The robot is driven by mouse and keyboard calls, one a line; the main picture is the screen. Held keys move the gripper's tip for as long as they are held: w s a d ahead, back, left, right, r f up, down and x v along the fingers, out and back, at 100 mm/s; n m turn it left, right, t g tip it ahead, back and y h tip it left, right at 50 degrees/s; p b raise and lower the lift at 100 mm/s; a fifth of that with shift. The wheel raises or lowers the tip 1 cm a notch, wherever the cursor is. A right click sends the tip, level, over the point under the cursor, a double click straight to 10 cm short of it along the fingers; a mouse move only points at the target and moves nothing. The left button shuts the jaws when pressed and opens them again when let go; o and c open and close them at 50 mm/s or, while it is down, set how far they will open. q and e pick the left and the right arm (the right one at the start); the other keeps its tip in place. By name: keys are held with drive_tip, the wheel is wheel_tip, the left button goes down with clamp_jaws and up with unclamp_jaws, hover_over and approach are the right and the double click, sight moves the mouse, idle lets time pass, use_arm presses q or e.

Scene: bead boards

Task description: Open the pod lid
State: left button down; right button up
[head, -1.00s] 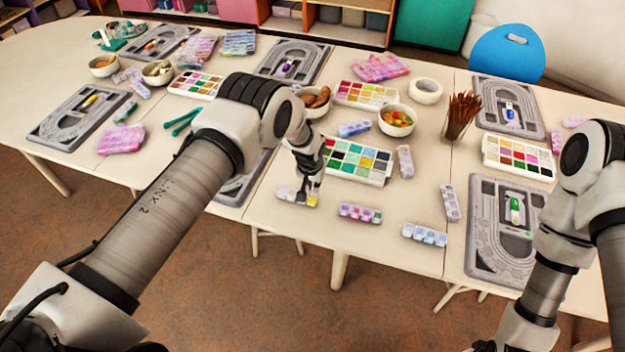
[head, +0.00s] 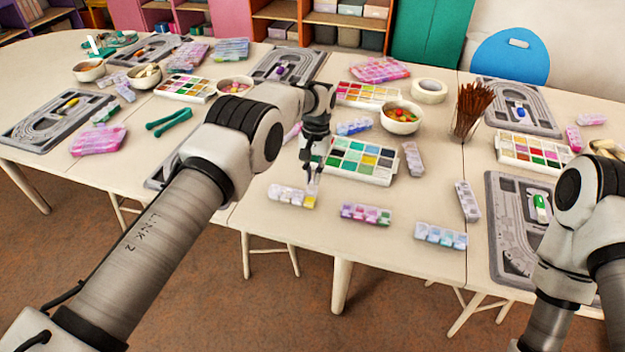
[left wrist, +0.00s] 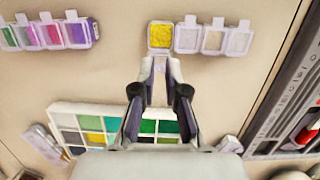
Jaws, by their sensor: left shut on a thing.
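The strip of pods (head: 288,195) lies on the table near its front edge, with a yellow pod (head: 308,203) at its right end. In the left wrist view the yellow pod (left wrist: 160,36) is at the strip's left end and looks uncovered. My left gripper (head: 314,182) is just behind and above that pod. In the left wrist view its fingers (left wrist: 160,66) are closed on a pale flap, the pod lid (left wrist: 157,70), which leans back from the pod's far edge. The other pods (left wrist: 213,39) have their tabs at the top and look covered. My right gripper is out of view.
A paint-like palette (head: 352,160) lies behind the strip. Other pod strips (head: 366,214) (head: 441,235) lie to the right along the front edge. Grey bead boards (head: 515,225) lie further out. The table between the strips is bare.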

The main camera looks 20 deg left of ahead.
use_arm(q)
drive_tip(key=c, duration=1.5)
unclamp_jaws()
drive_tip(key=shift+o, duration=0.2)
wheel_tip(320, 180, up, 7)
drive_tip(key=w, duration=0.1)
drive_tip(key=shift+w, duration=0.25)
